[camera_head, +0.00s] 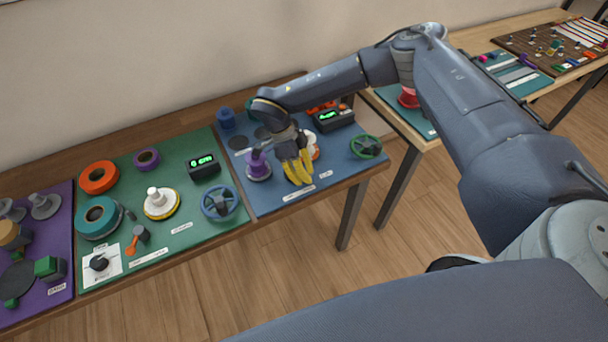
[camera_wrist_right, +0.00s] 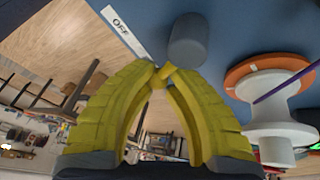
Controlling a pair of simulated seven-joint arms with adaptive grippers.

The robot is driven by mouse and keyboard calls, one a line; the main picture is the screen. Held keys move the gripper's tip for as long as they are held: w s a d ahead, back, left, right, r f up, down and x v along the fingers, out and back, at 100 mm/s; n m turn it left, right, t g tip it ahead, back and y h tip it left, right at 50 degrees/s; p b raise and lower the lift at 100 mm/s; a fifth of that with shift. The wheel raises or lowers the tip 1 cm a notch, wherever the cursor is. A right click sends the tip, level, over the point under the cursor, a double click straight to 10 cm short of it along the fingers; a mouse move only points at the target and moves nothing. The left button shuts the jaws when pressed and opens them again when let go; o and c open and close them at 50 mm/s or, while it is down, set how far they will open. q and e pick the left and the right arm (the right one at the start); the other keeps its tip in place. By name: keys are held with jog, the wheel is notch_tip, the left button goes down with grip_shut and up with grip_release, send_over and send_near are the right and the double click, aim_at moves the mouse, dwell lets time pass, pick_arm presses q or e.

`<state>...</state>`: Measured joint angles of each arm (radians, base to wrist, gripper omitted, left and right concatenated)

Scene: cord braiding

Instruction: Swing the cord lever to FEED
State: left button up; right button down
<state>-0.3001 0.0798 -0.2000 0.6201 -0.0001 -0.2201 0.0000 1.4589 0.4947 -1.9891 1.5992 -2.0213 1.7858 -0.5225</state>
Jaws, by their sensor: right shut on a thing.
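My right gripper (camera_head: 298,172) reaches down over the blue mat (camera_head: 346,172) in the head view. In the right wrist view its yellow fingers (camera_wrist_right: 160,80) meet at the tips on a small yellow piece, which seems to be the handle of the cord lever. A grey round hub (camera_wrist_right: 188,40) stands right beside the tips. A white label reading OFF (camera_wrist_right: 122,30) lies on the mat near the tips. I cannot read FEED anywhere. In the head view the gripper hides the lever. My left gripper is not in view.
A white spool with an orange rim (camera_wrist_right: 270,100) stands close to the fingers. A purple spool (camera_head: 258,167) is left of the gripper. A black display box (camera_head: 334,117) and a green handwheel (camera_head: 366,147) are to the right. The mat's front edge has free room.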

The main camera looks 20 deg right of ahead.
jog(key=shift+a, duration=0.1)
jog(key=c, duration=1.2)
grip_release()
jog(key=shift+o, duration=0.2)
jog(key=v, duration=1.2)
